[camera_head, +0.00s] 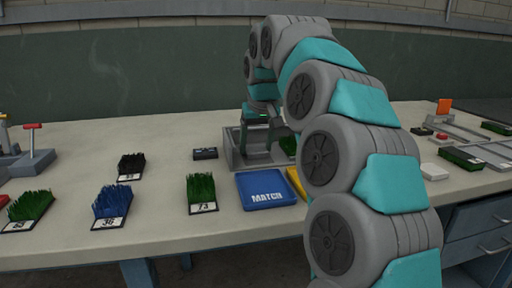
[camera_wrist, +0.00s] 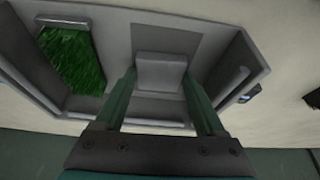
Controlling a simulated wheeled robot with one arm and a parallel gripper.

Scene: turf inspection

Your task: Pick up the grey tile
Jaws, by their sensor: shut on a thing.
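The grey tile (camera_wrist: 160,72) is a small, light grey, square-faced block in the wrist view. It sits between the two green fingers of my gripper (camera_wrist: 160,88), which is shut on it. The tile is still within the walls of a grey tray (camera_wrist: 247,55); I cannot tell whether it touches the tray floor. In the head view my gripper (camera_head: 258,150) points down into the same tray (camera_head: 234,150), and the tile cannot be made out there.
A green turf piece (camera_wrist: 72,58) lies in the tray's left part in the wrist view. A blue MATCH tray (camera_head: 265,188) and a yellow one (camera_head: 296,182) stand in front. Turf samples, green (camera_head: 201,190), blue (camera_head: 112,202) and black (camera_head: 131,165), stand to the left.

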